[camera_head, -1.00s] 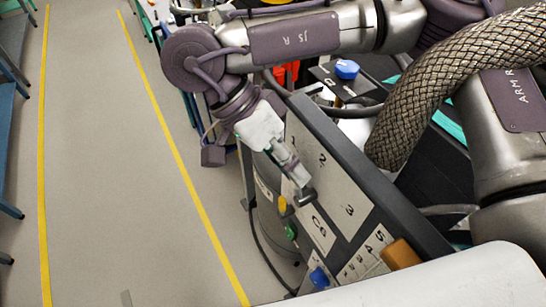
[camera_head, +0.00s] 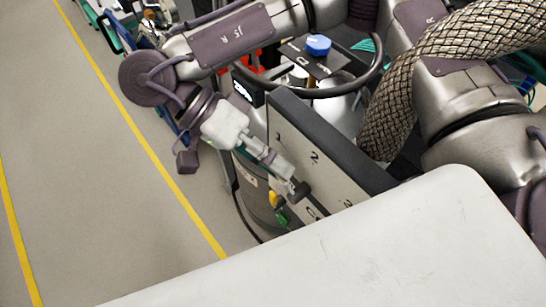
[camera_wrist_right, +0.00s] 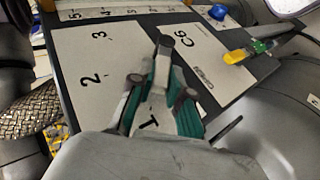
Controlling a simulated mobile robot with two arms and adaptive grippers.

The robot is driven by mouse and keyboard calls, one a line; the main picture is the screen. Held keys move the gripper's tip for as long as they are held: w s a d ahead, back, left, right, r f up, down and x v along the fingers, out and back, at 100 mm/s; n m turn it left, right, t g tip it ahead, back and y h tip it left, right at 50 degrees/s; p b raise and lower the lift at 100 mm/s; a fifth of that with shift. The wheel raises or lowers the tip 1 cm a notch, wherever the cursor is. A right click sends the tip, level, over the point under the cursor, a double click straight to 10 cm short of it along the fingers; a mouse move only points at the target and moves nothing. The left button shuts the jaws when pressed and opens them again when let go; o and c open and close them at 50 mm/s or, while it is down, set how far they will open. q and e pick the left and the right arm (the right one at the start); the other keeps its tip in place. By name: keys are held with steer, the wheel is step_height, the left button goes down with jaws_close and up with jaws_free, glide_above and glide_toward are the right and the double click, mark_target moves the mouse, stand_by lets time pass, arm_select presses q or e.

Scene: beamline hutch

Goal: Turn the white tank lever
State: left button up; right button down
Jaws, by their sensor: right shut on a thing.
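My right gripper (camera_head: 290,178) is at the face of a numbered panel (camera_head: 325,178), its fingers closed at a dark round piece (camera_head: 302,191). In the right wrist view, the green-padded fingers of the gripper (camera_wrist_right: 165,65) are shut around a pale, narrow piece that ends at a dark round end (camera_wrist_right: 165,41). This looks like the white tank lever, but the fingers hide most of it, so its angle is unclear. My left gripper is not in view.
A yellow lever (camera_wrist_right: 237,56) and a green one (camera_wrist_right: 260,45) stick out close by on the panel edge. Open floor (camera_head: 110,200) with yellow lines lies left.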

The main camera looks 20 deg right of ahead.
steer(key=c, duration=1.1)
jaws_free()
steer(key=v, duration=1.2)
